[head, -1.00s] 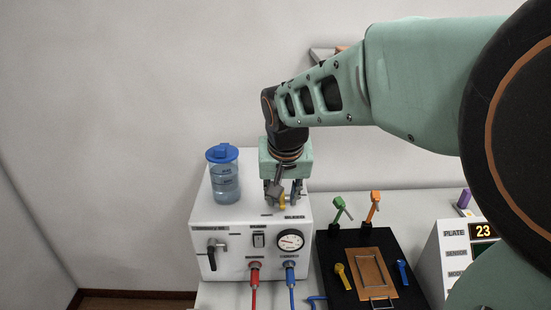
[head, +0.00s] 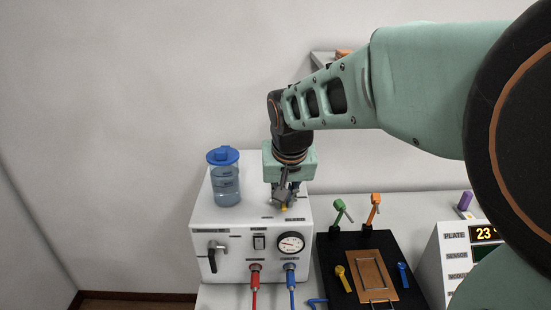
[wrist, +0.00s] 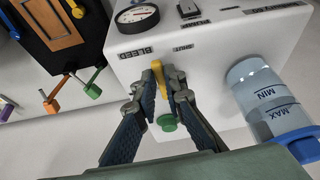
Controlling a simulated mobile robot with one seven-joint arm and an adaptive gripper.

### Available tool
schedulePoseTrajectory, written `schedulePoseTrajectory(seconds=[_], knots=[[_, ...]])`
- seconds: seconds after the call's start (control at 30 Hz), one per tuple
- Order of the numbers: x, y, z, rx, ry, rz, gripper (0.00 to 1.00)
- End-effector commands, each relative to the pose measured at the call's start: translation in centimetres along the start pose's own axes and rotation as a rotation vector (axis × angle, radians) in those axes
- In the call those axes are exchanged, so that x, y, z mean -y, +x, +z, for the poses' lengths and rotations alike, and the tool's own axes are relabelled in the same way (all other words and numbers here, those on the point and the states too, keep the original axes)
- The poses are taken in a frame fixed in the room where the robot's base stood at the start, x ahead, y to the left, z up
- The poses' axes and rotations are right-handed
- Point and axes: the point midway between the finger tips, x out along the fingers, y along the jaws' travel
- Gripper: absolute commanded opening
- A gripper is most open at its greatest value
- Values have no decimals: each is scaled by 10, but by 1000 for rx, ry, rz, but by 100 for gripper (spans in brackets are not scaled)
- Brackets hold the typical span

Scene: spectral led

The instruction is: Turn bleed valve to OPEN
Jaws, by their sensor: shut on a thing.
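The bleed valve has a yellow lever (wrist: 162,90) on top of the white box, near the BLEED label (wrist: 136,50). A small yellow bit of it (head: 285,208) shows below my fingers in the head view. My gripper (head: 286,200) points down at the box top. In the wrist view my gripper (wrist: 161,82) is shut on the yellow lever, with one finger on each side. A SHUT label (wrist: 183,48) lies ahead of the lever. A green round piece (wrist: 167,123) shows between the fingers. No OPEN label is readable in these views.
A blue-lidded bottle (head: 225,178) stands on the box (head: 205,208), left of my gripper. The box front carries a gauge (head: 291,242), a black handle (head: 213,252) and red and blue hoses. A black board (head: 333,255) with coloured levers stands to the right.

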Motion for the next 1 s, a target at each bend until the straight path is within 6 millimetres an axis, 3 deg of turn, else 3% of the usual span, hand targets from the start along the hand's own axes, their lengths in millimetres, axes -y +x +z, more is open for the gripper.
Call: schedulePoseTrajectory(seconds=[1.0], knots=[[-41, 9, -16, -2, -726, -302, 0]])
